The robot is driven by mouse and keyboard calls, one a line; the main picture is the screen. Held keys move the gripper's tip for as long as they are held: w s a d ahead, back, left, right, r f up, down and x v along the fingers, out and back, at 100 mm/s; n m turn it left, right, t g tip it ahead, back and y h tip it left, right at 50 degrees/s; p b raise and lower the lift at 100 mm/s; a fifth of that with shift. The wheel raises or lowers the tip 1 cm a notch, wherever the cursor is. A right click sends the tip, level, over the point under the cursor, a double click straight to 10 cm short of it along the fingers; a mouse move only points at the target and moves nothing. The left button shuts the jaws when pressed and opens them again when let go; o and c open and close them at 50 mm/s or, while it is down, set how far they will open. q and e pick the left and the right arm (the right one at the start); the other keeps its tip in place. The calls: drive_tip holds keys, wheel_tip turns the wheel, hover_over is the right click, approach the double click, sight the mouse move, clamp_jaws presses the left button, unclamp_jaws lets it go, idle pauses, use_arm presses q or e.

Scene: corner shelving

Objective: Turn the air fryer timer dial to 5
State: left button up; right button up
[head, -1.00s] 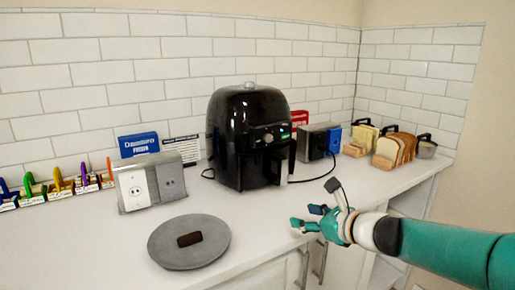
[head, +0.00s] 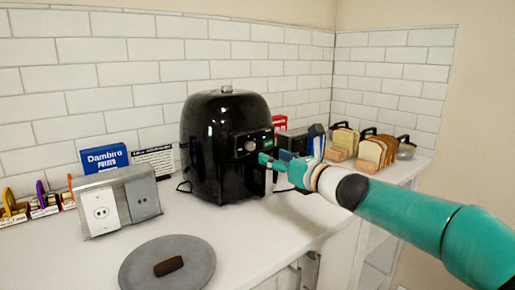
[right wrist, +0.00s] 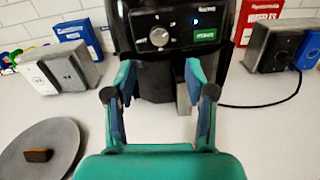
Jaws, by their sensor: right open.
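The black air fryer (head: 208,150) stands on the white counter against the tiled wall. Its round silver timer dial (head: 250,146) is on the upper front panel, and it also shows in the right wrist view (right wrist: 159,37). A green lit display sits right of the dial. The number the dial points to is too small to read. My right gripper (head: 266,163) is in front of the fryer, a little below and right of the dial. In the right wrist view my right gripper (right wrist: 161,75) has its two fingers spread, with nothing between them. My left gripper is not in view.
A grey plate (head: 135,270) with a brown bar (head: 168,266) lies at the front left. An outlet box (head: 119,201) stands left of the fryer. Bread slices (head: 372,152) stand in holders at the right. A black cord (right wrist: 265,104) runs across the counter.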

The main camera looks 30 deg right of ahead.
sight(252, 147)
drive_tip(key=w, duration=0.3)
drive_tip(key=w+p, duration=0.1)
drive_tip(key=w, duration=0.4)
drive_tip(key=shift+w+a+p, duration=0.3)
drive_tip(key=shift+w, duration=0.05)
